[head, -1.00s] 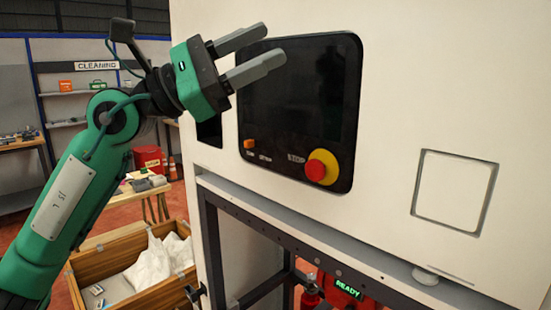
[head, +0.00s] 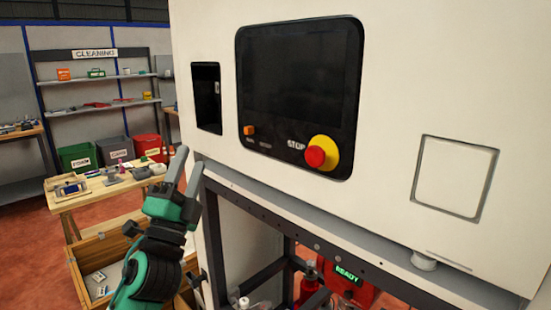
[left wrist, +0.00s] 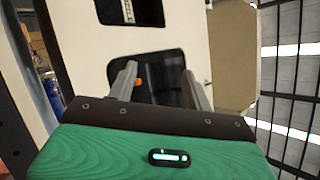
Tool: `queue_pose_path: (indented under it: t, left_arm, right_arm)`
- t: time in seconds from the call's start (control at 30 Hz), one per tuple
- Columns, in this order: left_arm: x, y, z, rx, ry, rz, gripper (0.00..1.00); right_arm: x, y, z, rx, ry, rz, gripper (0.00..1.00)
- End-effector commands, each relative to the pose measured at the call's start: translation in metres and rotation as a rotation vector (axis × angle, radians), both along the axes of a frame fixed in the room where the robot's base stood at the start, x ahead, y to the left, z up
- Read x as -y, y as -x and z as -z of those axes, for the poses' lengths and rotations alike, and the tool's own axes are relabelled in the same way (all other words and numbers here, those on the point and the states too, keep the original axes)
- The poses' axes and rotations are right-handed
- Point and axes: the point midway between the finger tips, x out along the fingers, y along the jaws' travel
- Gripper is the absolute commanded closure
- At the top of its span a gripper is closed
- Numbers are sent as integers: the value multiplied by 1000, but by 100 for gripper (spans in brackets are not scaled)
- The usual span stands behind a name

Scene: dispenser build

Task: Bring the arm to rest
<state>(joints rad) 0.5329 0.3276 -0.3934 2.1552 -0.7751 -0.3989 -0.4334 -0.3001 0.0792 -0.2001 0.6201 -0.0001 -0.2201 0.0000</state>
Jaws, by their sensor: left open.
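My left gripper (head: 183,172) is in the lower left of the head view, green with two grey fingers pointing up. It is open and empty, in front of the machine's left edge and below the dark slot (head: 206,98). In the left wrist view the two fingers of the left gripper (left wrist: 165,85) stand apart with nothing between them. The white machine (head: 390,90) fills the right side, with a black panel (head: 300,85) bearing a red STOP button (head: 316,157) and an orange switch (head: 249,130). My right gripper is out of view.
A wooden table (head: 60,203) with small items stands at the left, with green, grey and red bins (head: 148,147) behind it. A wooden crate (head: 80,285) is below, partly behind my arm.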

Motion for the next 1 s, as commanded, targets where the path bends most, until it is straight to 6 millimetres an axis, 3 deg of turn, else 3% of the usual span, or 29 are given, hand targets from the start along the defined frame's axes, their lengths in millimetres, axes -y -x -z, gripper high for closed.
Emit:
queue_pose_path:
  t: [0.03,0.23,0.47,0.77,1.0]
  left_arm:
    - [-7,-2,22,-72,57,5,49]
    - [-35,-5,106,-349,285,2,49]
    - [-58,14,210,-669,536,-31,49]
    - [-76,79,342,-1081,845,-131,49]
    - [-79,163,430,-1403,1071,-259,49]
  right_arm:
    - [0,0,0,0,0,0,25]
    - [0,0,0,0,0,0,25]
    - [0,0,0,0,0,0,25]
    - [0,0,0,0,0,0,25]
    - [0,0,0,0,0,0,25]
